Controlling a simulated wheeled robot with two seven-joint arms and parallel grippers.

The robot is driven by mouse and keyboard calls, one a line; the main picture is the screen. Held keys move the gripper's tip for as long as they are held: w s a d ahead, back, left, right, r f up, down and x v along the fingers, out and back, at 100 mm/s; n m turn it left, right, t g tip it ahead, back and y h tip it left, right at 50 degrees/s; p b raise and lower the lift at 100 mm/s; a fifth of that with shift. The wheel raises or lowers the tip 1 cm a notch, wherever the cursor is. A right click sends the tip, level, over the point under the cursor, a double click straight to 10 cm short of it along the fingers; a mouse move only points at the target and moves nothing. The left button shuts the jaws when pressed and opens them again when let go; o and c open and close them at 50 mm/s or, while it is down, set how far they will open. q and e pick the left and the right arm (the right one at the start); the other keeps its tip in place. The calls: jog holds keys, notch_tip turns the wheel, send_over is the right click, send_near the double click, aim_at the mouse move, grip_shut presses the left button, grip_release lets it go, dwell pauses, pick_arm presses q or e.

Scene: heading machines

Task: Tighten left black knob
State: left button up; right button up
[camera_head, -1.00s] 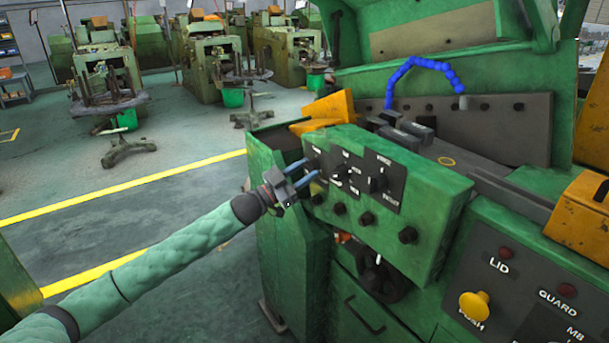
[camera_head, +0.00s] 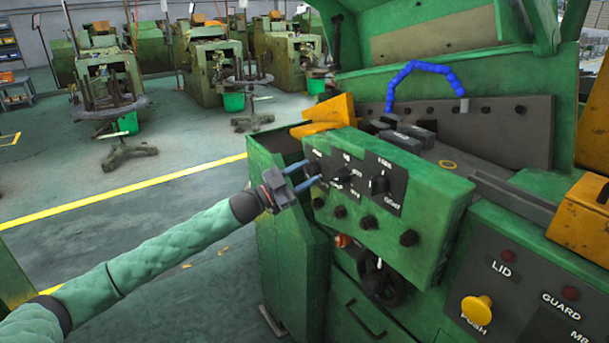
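A green control box (camera_head: 430,205) carries a black panel with three black rotary knobs: the left black knob (camera_head: 312,168), a middle knob (camera_head: 342,175) and a right knob (camera_head: 378,185). My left gripper (camera_head: 311,171) reaches in from the left with its two blue-grey fingers apart. The fingertips are at the left knob, one above and one below it in the picture. Whether they touch the knob is too small to tell. The fingers partly hide the panel's left end. My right gripper is not in view.
Several small black knobs (camera_head: 368,222) line the box's lower front. A black handwheel (camera_head: 383,283) sits below. A yellow push button (camera_head: 477,310) is at lower right. An orange part (camera_head: 328,112) rises behind the box. Open floor (camera_head: 130,230) lies to the left.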

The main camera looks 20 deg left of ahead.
pick_arm(q)
jog(key=shift+o, duration=1.3)
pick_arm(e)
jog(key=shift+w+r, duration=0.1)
pick_arm(q)
jog(key=b+v, duration=0.2)
jog(key=v, duration=0.5)
jog(key=shift+s+a+f, duration=0.15)
jog(key=shift+a, duration=0.15)
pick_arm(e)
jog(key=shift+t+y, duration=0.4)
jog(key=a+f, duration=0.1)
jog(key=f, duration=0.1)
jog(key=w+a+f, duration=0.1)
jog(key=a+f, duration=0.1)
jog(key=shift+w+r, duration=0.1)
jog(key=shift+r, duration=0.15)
